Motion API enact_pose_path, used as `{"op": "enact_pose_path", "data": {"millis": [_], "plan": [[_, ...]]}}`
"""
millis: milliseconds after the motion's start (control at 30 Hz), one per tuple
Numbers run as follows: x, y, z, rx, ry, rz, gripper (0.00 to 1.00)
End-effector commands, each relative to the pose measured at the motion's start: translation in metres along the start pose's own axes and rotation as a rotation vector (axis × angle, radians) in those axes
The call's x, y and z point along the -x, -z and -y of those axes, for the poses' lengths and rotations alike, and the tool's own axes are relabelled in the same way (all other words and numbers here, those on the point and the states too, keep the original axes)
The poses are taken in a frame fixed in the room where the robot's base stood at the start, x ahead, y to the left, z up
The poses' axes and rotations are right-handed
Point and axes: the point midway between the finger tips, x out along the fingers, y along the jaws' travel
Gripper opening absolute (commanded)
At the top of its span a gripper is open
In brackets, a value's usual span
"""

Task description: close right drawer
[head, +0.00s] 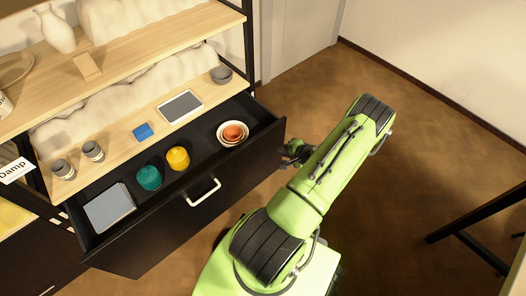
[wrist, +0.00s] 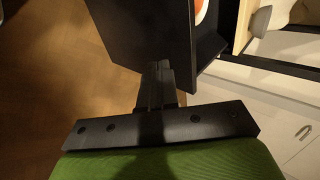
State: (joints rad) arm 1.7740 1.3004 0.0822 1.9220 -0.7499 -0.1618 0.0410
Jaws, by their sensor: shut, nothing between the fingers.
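The right drawer (head: 165,234) is pulled out below the wooden shelves in the head view. Its black front has a white bar handle (head: 203,192). Inside it lie a grey flat box (head: 109,208), a teal jar (head: 149,178), a yellow jar (head: 178,158) and nested bowls (head: 232,133). My gripper (head: 292,155) is shut and empty by the drawer front's far right end, away from the handle. In the wrist view the fingers (wrist: 158,75) are together beside the dark drawer corner (wrist: 178,45). I cannot tell whether they touch it.
The shelf (head: 110,132) above the drawer holds a tablet (head: 180,107), a blue block (head: 143,132) and small grey jars (head: 93,151). A dark table frame (head: 480,215) stands at the right. The wooden floor (head: 430,130) between is clear.

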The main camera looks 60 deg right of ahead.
Motion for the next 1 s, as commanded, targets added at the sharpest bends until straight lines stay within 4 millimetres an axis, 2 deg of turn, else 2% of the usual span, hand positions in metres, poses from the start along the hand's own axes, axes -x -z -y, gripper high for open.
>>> {"op": "enact_pose_path", "data": {"millis": [167,500,700,1000], "plan": [[-0.031,-0.002,0.000,0.006,0.000,0.006,0.00],[-0.105,-0.002,0.002,0.008,-0.001,0.006,0.00],[-0.123,-0.002,0.024,0.007,-0.002,0.005,0.00],[-0.126,-0.002,0.029,0.005,-0.004,0.005,0.00]]}}
